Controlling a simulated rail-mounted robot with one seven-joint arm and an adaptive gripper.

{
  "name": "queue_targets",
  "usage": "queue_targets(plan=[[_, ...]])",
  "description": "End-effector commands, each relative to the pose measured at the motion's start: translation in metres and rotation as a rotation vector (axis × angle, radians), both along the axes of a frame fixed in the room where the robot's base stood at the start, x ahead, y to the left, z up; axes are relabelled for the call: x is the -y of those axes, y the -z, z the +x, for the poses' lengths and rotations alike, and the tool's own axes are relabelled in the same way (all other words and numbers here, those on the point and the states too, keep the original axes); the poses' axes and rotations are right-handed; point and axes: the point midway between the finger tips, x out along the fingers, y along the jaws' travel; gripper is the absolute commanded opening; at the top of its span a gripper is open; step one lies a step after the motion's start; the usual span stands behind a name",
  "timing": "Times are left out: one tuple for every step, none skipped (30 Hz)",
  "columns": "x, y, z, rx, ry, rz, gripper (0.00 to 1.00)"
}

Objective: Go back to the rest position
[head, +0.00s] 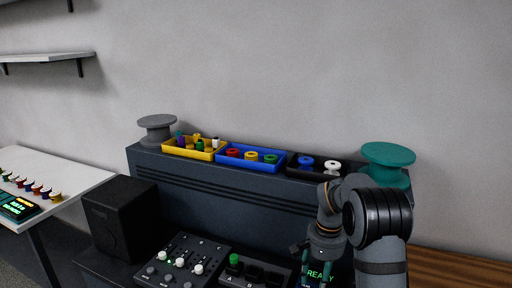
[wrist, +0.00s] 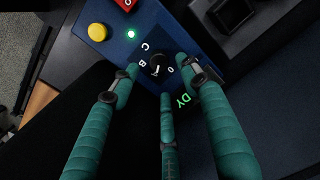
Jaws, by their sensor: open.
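My gripper (head: 322,258) is low at the front right in the head view, beside a panel with a green "READY" display. I cannot tell whether a fingertip touches the knob. The middle finger hides part of the panel.
A yellow button (wrist: 97,32) and a lit green lamp sit by the knob. Behind my arm, a dark cabinet (head: 215,185) carries yellow (head: 178,153), blue (head: 222,163) and black trays, with a grey spool (head: 157,128) and a teal spool (head: 388,160). The space above is clear.

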Motion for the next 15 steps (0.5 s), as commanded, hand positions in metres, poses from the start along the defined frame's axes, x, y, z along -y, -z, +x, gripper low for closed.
queue_targets(plan=[[0.000,0.012,-0.001,-0.007,-0.001,0.000,0.46],[-0.001,0.018,-0.001,-0.006,-0.001,0.000,0.46],[-0.001,0.027,-0.001,-0.006,0.001,0.001,0.46],[-0.001,0.034,-0.001,-0.007,0.000,0.000,0.46],[-0.001,0.040,-0.001,-0.007,0.000,0.000,0.46],[-0.002,0.049,-0.001,-0.007,0.000,0.000,0.46],[-0.002,0.055,-0.001,-0.007,0.001,0.001,0.46],[-0.002,0.062,-0.001,-0.009,0.001,0.001,0.46],[-0.002,0.052,0.000,-0.003,-0.064,0.001,0.46],[-0.002,0.051,0.000,-0.004,-0.110,0.001,0.46],[-0.002,0.051,0.000,-0.004,-0.157,0.001,0.46],[-0.002,0.051,0.001,-0.003,-0.216,0.001,0.46],[-0.002,0.051,0.000,-0.004,-0.262,0.001,0.46],[-0.002,0.051,0.000,-0.005,-0.307,0.001,0.46],[-0.002,0.050,0.001,-0.004,-0.368,0.001,0.46]])
